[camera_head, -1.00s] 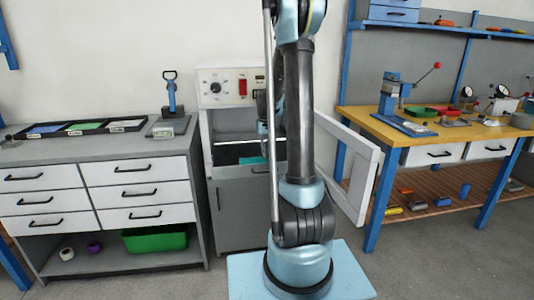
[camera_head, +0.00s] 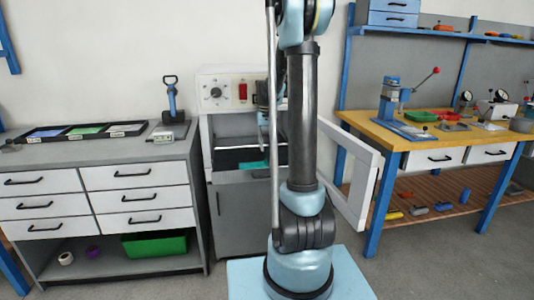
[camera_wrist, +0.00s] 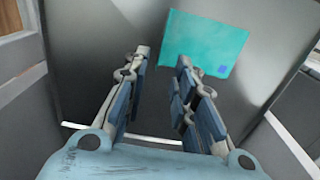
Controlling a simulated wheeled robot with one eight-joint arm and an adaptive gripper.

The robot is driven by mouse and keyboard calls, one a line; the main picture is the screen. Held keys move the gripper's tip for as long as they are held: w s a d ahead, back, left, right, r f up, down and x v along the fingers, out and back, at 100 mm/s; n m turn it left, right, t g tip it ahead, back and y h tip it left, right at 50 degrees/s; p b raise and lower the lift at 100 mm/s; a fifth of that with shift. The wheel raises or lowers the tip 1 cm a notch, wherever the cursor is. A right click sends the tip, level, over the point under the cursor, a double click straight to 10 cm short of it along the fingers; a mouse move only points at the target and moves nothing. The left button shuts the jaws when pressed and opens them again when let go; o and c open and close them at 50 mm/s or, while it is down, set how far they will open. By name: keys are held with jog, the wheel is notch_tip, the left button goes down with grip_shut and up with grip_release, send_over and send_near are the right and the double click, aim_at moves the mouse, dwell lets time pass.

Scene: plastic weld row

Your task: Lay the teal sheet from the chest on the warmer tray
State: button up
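The teal sheet (camera_head: 253,165) lies inside the open warmer cabinet, on a dark flat surface that looks like the warmer tray (camera_head: 226,159). In the wrist view the teal sheet (camera_wrist: 205,43) lies flat, with a small blue square near one corner, on the grey surface (camera_wrist: 90,50). My gripper (camera_wrist: 162,58) is open, its two fingers apart with nothing between them. The sheet is beyond the fingertips, apart from them. In the head view my arm hides most of my gripper. The chest of drawers (camera_head: 130,177) stands left of the warmer with all drawers shut.
The warmer's white door (camera_head: 362,185) stands open to the right. A tray of coloured sheets (camera_head: 52,132) and a lever tool (camera_head: 171,112) sit on the chest's top. A yellow workbench (camera_head: 430,140) with tools stands at the right. The cabinet walls are close around my gripper.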

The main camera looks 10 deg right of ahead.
jog(key=shift+r, duration=0.65)
jog(key=shift+s+r, duration=0.15)
jog(key=shift+s, duration=0.15)
jog(key=s+r, duration=0.3)
jog(key=s, duration=0.9)
jog(key=s+f+t, duration=0.1)
jog(key=s+f, duration=0.3)
jog(key=s, duration=0.8)
jog(key=s+f+t, duration=0.1)
jog(key=s+f, duration=0.4)
jog(key=s, duration=0.8)
jog(key=shift+s+a, duration=0.2)
jog(key=shift+a, duration=0.15)
jog(key=shift+f, duration=0.1)
jog(key=shift+w+f, duration=0.2)
jog(key=shift+w, duration=0.25)
